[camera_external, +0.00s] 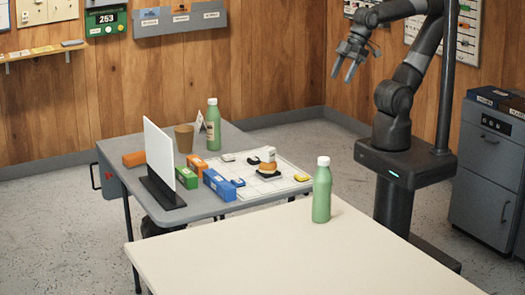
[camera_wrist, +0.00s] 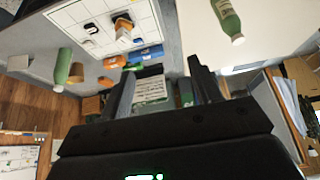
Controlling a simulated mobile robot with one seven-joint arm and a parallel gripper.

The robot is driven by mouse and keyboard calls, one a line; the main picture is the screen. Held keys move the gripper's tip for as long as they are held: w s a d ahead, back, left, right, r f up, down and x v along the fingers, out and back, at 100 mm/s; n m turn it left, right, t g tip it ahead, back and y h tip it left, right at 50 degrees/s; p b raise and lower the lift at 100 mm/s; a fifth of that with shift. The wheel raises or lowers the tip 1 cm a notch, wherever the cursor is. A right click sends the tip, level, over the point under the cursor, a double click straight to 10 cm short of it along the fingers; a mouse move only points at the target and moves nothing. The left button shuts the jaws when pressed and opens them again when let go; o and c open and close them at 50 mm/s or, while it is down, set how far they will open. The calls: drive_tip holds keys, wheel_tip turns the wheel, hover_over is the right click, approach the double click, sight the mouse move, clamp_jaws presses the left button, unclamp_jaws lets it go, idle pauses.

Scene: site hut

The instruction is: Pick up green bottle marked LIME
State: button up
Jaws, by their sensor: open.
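Two green bottles with white caps are in view. One green bottle (camera_external: 322,195) stands upright near the back corner of the cream table; in the wrist view it appears at the top right (camera_wrist: 227,18), with a pale label too small to read. The other green bottle (camera_external: 213,128) stands on the grey table beside a brown cup, and shows at the left of the wrist view (camera_wrist: 63,66). I cannot tell which is marked LIME. My gripper (camera_external: 344,73) is open and empty, high above and away from both bottles; its fingers also show in the wrist view (camera_wrist: 160,72).
The grey table (camera_external: 230,139) holds a white upright panel (camera_external: 159,153), the brown cup (camera_external: 184,138), several coloured boxes and a gridded white sheet (camera_external: 285,180) with small items. The cream table (camera_external: 270,255) is otherwise bare. Grey drawers (camera_external: 487,160) stand at the right.

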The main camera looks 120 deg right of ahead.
idle(0.4)
drive_tip(key=o, duration=0.4)
drive_tip(key=m+g, duration=0.4)
drive_tip(key=g, duration=0.2)
hover_over(324, 169)
drive_tip(key=s+d, duration=0.1)
drive_tip(key=d, duration=0.1)
wheel_tip(324, 169, down, 10)
drive_tip(key=shift+s+d+f, duration=0.1)
drive_tip(key=shift+s+d, duration=0.05)
drive_tip(key=shift+a+f, duration=0.2)
drive_tip(key=shift+f, duration=0.1)
drive_tip(key=f, duration=1)
drive_tip(key=shift+a+f, duration=0.25)
drive_tip(key=shift+f, duration=0.05)
